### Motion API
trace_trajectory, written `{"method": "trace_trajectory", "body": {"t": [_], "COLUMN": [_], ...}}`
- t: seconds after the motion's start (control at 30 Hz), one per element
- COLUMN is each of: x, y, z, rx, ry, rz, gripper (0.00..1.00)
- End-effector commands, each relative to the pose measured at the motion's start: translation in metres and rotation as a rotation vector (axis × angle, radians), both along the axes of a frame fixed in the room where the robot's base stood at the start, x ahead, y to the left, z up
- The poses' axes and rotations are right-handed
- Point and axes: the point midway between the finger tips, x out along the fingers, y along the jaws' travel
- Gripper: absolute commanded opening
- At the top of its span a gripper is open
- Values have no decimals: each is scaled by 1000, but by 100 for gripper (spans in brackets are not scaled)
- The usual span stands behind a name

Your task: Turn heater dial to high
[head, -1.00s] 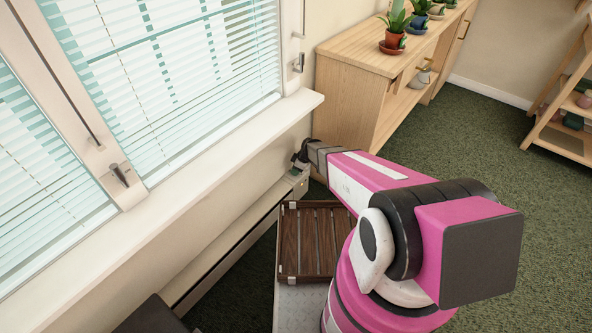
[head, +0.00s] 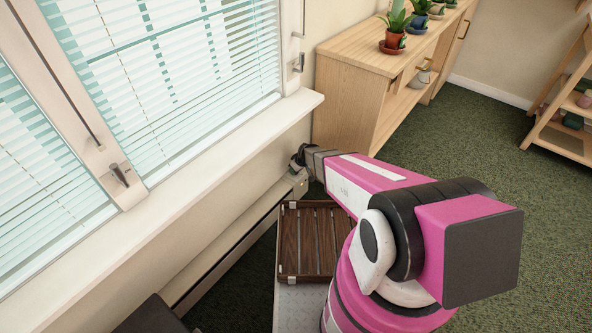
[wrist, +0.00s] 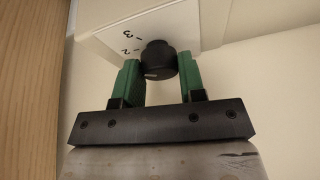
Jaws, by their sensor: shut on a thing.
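The heater dial (wrist: 158,57) is a round black knob with a small pale mark on its side, on the underside of a white housing (wrist: 205,22). The printed numbers 2 and 3 show on the housing to the left of the dial. In the wrist view my gripper (wrist: 159,64) has its green fingers on either side of the dial and is shut on it. In the head view my gripper (head: 299,157) is at the far end of the long, low heater (head: 226,246) under the windowsill. The dial is hidden there.
A windowsill (head: 200,190) runs above the heater. A wooden cabinet (head: 345,100) with potted plants stands just beyond the gripper. A brown slatted tray (head: 291,245) is beside my arm. Green carpet is open to the right.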

Motion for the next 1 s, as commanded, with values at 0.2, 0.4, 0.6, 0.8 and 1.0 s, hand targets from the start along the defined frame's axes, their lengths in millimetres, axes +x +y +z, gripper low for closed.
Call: {"method": "trace_trajectory", "body": {"t": [0.2, 0.4, 0.6, 0.8, 1.0], "x": [-3, -3, -3, -2, -3], "y": [1, 1, 1, 1, 1], "z": [1, 0, 0, 0, 0], "rx": [0, 1, 1, 2, 2], "ry": [3, 3, 4, 5, 5], "rz": [-159, -262, -317, -335, -336], "gripper": [14, 14, 14, 14, 14]}}
